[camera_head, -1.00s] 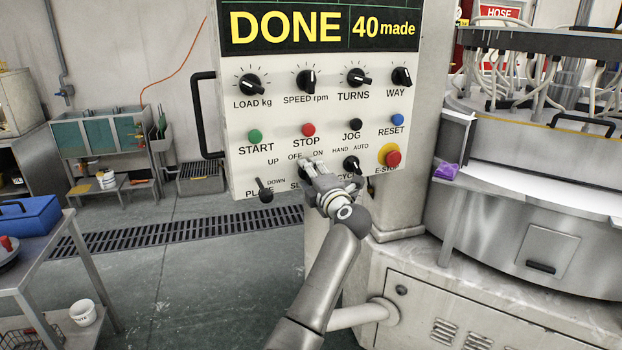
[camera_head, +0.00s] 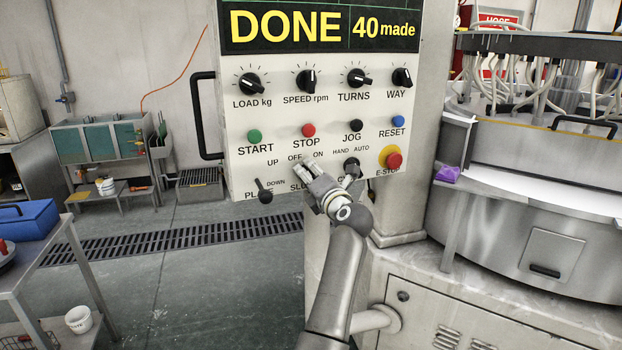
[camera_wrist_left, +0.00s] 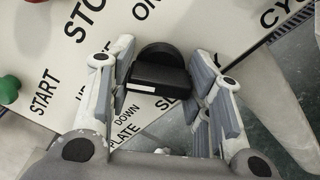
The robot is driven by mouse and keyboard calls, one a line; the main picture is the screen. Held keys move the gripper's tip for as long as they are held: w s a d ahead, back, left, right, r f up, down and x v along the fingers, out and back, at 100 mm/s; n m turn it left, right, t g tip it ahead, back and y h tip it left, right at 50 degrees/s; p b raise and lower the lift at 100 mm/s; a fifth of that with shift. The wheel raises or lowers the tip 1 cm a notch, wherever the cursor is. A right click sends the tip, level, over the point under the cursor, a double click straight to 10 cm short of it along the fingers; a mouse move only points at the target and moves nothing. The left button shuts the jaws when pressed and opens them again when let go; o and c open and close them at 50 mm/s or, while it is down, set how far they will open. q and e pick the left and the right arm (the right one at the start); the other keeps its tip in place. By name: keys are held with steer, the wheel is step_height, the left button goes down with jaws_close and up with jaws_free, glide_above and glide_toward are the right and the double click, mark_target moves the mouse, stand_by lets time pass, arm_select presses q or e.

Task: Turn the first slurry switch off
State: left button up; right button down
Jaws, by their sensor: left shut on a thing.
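The control panel (camera_head: 350,120) shows DONE and 40 made at its top. The slurry switch sits in its bottom row under the OFF and ON labels, hidden behind my left gripper (camera_head: 304,166) in the head view. In the left wrist view the slurry switch (camera_wrist_left: 158,70) is a black knob with a short white mark. My left gripper also shows in that view (camera_wrist_left: 162,88), with one finger on each side of the knob, shut on it. My right gripper is in neither view.
The PLATE lever (camera_head: 264,190) is close to the left of my gripper. The HAND/AUTO knob (camera_head: 352,166) and red emergency stop (camera_head: 394,160) are to its right. The black side handle (camera_head: 204,115) sticks out at the panel's left edge.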

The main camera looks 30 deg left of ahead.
arm_select(q)
steer(key=shift+f, duration=0.15)
steer(key=o, duration=0.9)
steer(key=shift+o, duration=0.6)
